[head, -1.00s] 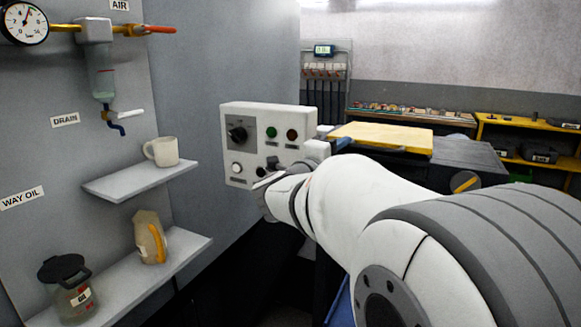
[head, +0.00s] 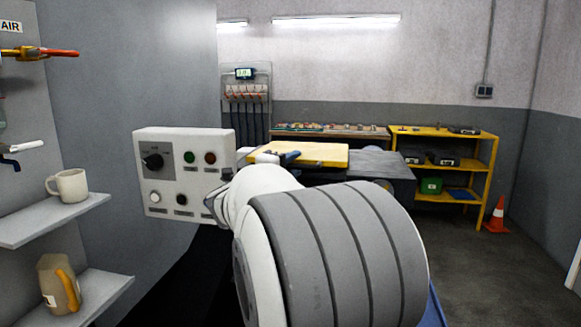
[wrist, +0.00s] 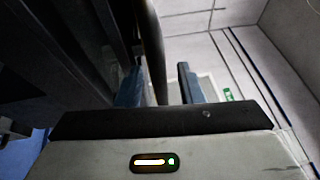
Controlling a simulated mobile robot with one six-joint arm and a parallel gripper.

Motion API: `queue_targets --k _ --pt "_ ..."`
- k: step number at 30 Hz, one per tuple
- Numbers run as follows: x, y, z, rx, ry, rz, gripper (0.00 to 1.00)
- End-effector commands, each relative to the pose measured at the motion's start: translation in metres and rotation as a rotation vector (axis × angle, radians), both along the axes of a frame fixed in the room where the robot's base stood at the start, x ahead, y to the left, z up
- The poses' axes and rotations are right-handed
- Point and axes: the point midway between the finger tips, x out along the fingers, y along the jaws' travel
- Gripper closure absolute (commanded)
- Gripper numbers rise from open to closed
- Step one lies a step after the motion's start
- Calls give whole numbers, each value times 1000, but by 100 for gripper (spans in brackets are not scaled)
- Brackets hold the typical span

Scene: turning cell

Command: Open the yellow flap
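The yellow flap (head: 318,152) lies as a flat, level slab beyond my arm in the head view. My gripper (head: 280,156) is at its left end, partly hidden by my own arm; I cannot tell if it touches the flap. In the wrist view the two blue fingers of my gripper (wrist: 159,78) stand apart. A dark round bar (wrist: 151,45) runs between or behind them, with gaps at its sides. The flap is not recognisable in the wrist view.
A white control panel (head: 184,172) stands left of my arm. A grey cabinet (head: 385,168) and yellow rack (head: 487,170) stand behind. Floor is free at right, near an orange cone (head: 497,215).

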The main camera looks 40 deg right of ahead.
Motion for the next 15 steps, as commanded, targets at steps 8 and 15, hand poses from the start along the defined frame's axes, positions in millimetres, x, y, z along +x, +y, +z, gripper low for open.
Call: queue_targets --k 8,15 --pt "0 1 0 0 0 1 83" --pt "0 1 0 0 0 1 100"
